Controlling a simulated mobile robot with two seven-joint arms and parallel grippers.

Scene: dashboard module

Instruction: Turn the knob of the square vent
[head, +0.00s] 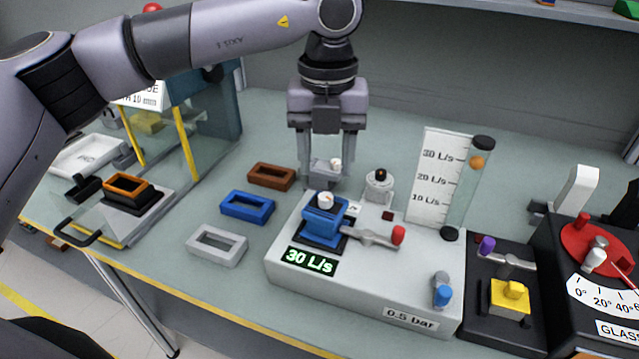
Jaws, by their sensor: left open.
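A blue square vent (316,229) sits on a black seat on top of the white test box (360,278). A small white knob (325,199) stands on top of it. A lever with a red end reaches beside it on the right. My left gripper (326,178) points down just above and behind the blue vent. It is open, with its fingers apart. A small grey piece with a white round top (336,163) shows between the fingers; I cannot tell whether it touches them. My right gripper is not in view.
Brown, blue and grey rectangular frames (217,246) lie left of the box. A green display reads 30 L/s. A clear flow tube (466,188) with an orange ball stands behind right. A black fixture with a yellow block (510,298) and a red dial (598,243) are at right.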

